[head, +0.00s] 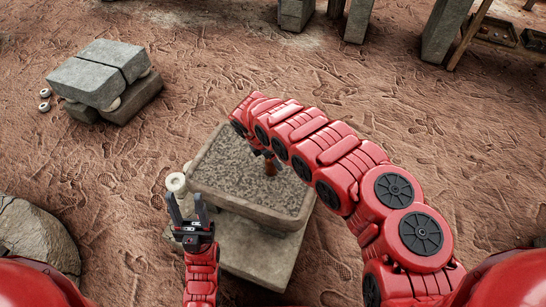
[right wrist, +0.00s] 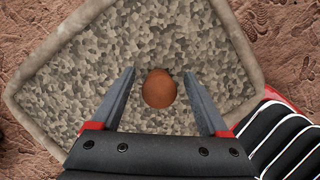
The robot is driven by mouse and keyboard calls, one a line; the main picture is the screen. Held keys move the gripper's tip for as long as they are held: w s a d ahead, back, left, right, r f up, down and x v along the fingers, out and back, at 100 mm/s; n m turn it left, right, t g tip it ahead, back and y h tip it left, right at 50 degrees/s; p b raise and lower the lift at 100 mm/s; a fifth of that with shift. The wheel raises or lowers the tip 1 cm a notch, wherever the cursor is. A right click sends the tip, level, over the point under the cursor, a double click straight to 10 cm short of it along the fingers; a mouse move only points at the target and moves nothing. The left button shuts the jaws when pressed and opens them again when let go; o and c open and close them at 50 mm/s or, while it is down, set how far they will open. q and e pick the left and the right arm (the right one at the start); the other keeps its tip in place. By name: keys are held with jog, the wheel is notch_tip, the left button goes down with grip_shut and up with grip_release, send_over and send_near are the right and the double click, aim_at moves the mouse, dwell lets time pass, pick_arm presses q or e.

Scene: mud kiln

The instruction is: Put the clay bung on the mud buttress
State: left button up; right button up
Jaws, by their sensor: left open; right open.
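The clay bung (right wrist: 159,88), a small rounded orange-brown piece, shows in the right wrist view over the grey speckled top of a rimmed block (right wrist: 75,60). It also shows in the head view as a brown spot (head: 270,168) towards the back of that block (head: 262,211), which may be the mud buttress. My right gripper (right wrist: 160,75) is open, a finger on each side of the bung with gaps at both sides. In the head view my arm partly hides it. My left gripper (head: 187,204) is open at the block's left side, by a pale knobbed post (head: 177,183).
A wider pale base (head: 262,262) is under the rimmed block. Stacked grey blocks (head: 100,75) stand at the back left, with small pale round pieces (head: 45,100) beside them. A boulder (head: 35,238) lies at the left. The footprinted ground between is clear.

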jog(key=shift+r, duration=0.15)
jog(key=p+v, duration=0.2)
jog(key=v, duration=1)
